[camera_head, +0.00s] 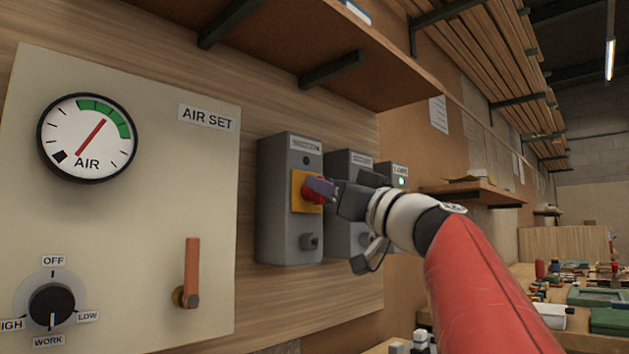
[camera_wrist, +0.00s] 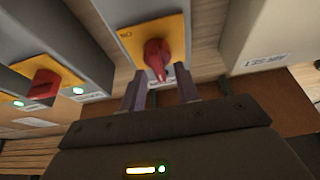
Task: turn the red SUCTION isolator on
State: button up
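The near grey isolator box (camera_head: 284,228) is on the wall board, right of the AIR SET panel. Its label is too small to read surely. Its red knob (camera_head: 310,193) sits on a yellow-orange plate (camera_head: 298,187). In the wrist view the red knob (camera_wrist: 156,58) has its handle roughly upright in the picture, and "ON" shows upside down on the plate (camera_wrist: 126,38). My gripper (camera_head: 322,187) is at the knob. In the wrist view my gripper (camera_wrist: 160,78) is open, one finger each side of the handle's lower end, with gaps on both sides. Its lamp is dark.
A second grey isolator box (camera_head: 344,166) stands close to the right, partly behind my gripper. In the wrist view a neighbouring red knob (camera_wrist: 42,84) lies sideways, near a lit lamp (camera_wrist: 78,90). The AIR SET panel (camera_head: 150,220) is left. A shelf (camera_head: 300,60) overhangs above.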

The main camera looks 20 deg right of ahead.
jog(key=shift+c, duration=0.3)
jog(key=c, duration=0.6)
jog(key=shift+o, duration=0.2)
jog(key=shift+a+m, duration=0.1)
jog(key=shift+m, duration=0.2)
jog(key=m+g+h, duration=0.1)
jog(key=m+h, duration=0.1)
jog(key=m, duration=0.5)
jog(key=m+g+h+p, duration=0.1)
jog(key=m+h, duration=0.2)
jog(key=m, duration=0.4)
jog(key=m+h+p, duration=0.1)
jog(key=m+h, duration=0.2)
jog(key=m, duration=0.4)
jog(key=shift+w+d+f+m+g, duration=0.15)
jog(key=shift+d+f+m+g, duration=0.15)
jog(key=shift+m+g, duration=0.1)
